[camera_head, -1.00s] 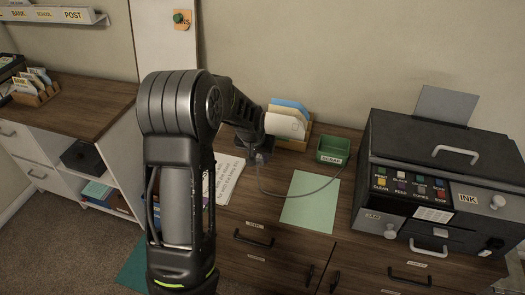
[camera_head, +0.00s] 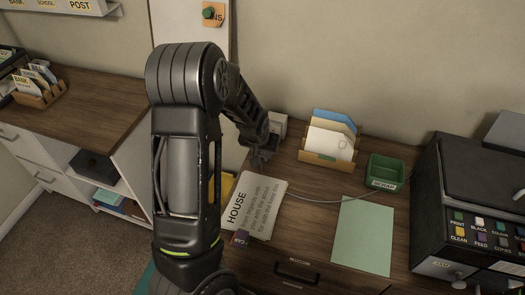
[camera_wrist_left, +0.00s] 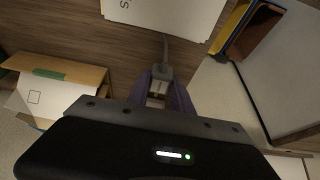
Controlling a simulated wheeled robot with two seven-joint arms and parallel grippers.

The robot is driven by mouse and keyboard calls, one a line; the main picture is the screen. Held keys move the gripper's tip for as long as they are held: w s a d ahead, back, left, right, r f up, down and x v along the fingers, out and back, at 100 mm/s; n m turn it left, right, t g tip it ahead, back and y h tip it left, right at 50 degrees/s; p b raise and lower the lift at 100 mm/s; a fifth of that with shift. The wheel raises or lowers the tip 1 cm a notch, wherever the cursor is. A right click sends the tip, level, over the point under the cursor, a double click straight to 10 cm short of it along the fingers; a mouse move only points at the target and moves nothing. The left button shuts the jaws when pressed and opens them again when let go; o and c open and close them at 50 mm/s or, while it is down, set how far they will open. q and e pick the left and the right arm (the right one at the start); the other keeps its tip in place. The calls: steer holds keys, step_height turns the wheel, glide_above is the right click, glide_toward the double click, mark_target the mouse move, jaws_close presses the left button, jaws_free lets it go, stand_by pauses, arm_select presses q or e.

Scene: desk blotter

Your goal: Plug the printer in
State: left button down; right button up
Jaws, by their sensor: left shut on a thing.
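The black printer (camera_head: 450,185) stands at the right edge of the head view, partly cut off. Its grey cable (camera_head: 325,199) runs left across the desk to my left gripper (camera_head: 262,160). In the left wrist view, the fingers of my left gripper (camera_wrist_left: 160,95) are shut on the grey plug (camera_wrist_left: 162,72) at the cable's end. A pale boxy shape (camera_head: 279,124) shows just behind the gripper in the head view; I cannot tell if it is a socket. The plug's front is hidden by the gripper. My right gripper is not in view.
A HOUSE sheet (camera_head: 255,207) lies in front of the gripper. An envelope holder (camera_head: 330,157), a green scrap tray (camera_head: 385,171) and a green sheet (camera_head: 363,235) are to the right. A lower shelf unit with a wooden top (camera_head: 75,105) is at left.

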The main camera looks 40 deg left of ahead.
arm_select(q)
steer(key=shift+a+f, duration=0.15)
steer(key=shift+w+a+b, duration=0.25)
steer(key=shift+w+b, duration=0.2)
steer(key=shift+w, duration=0.3)
steer(key=shift+w+a+b, duration=0.25)
steer(key=shift+w+b, duration=0.15)
steer(key=shift+w, duration=0.3)
steer(key=shift+w+a+b, duration=0.2)
steer(key=shift+w+a, duration=0.05)
steer(key=shift+w, duration=0.4)
steer(key=shift+w+a+b, duration=0.15)
steer(key=shift+w+a, duration=0.05)
steer(key=shift+w, duration=0.45)
steer(key=shift+b, duration=0.45)
steer(key=shift+w, duration=0.2)
steer(key=shift+w+a, duration=0.15)
steer(key=shift+w, duration=0.2)
steer(key=shift+w+a, duration=0.1)
steer(key=shift+w, duration=0.15)
steer(key=shift+w+a+b, duration=0.2)
steer(key=shift+w+b, duration=0.25)
steer(key=shift+w, duration=0.1)
